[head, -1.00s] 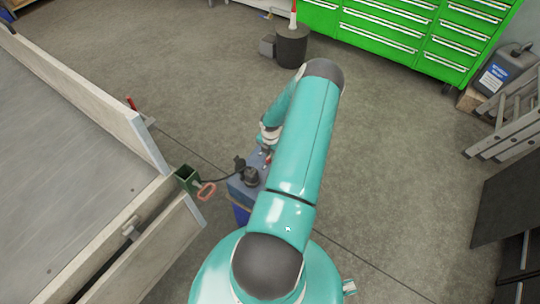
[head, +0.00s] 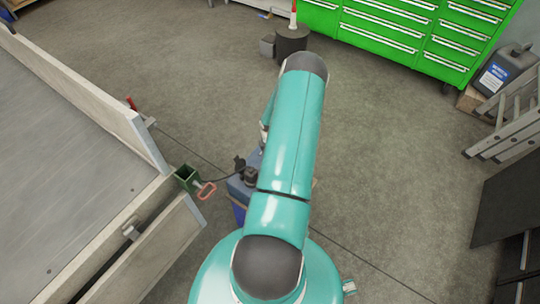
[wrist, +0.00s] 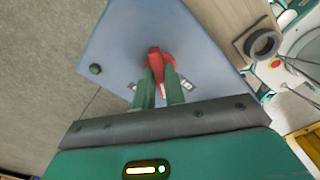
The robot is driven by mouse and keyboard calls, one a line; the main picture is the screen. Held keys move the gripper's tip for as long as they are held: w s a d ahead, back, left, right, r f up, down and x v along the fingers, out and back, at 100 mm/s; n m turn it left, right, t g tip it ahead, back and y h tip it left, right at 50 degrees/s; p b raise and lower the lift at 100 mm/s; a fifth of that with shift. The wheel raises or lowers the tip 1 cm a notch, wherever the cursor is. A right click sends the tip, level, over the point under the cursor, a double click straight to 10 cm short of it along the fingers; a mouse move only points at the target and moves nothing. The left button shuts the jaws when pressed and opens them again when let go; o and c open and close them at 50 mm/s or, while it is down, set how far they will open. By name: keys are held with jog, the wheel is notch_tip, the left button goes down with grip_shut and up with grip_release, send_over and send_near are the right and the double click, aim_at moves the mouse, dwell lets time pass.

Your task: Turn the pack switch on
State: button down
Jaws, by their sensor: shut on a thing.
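The pack (head: 240,192) is a blue box standing on the floor beside the trailer, partly hidden by my arm in the head view. In the wrist view its blue-grey top panel (wrist: 115,45) fills the middle. The red pack switch (wrist: 157,62) stands up from this panel, with small white labels beside it. My gripper (wrist: 160,80) has its green fingers on both sides of the red switch handle and is shut on it. The fingers hide the lower part of the handle. In the head view my arm hides the gripper and the switch.
A black plug and cable (head: 240,165) run from the pack to a green box (head: 187,178) with a pinkish handle at the trailer (head: 80,150). A dark round knob (wrist: 95,69) sits on the panel.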

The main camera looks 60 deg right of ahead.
jog(key=m, duration=0.3)
jog(key=shift+m, duration=0.3)
jog(key=m, duration=0.2)
jog(key=shift+m, duration=1.5)
jog(key=m, duration=0.3)
jog(key=c, duration=1.4)
grip_release()
jog(key=shift+o, duration=0.2)
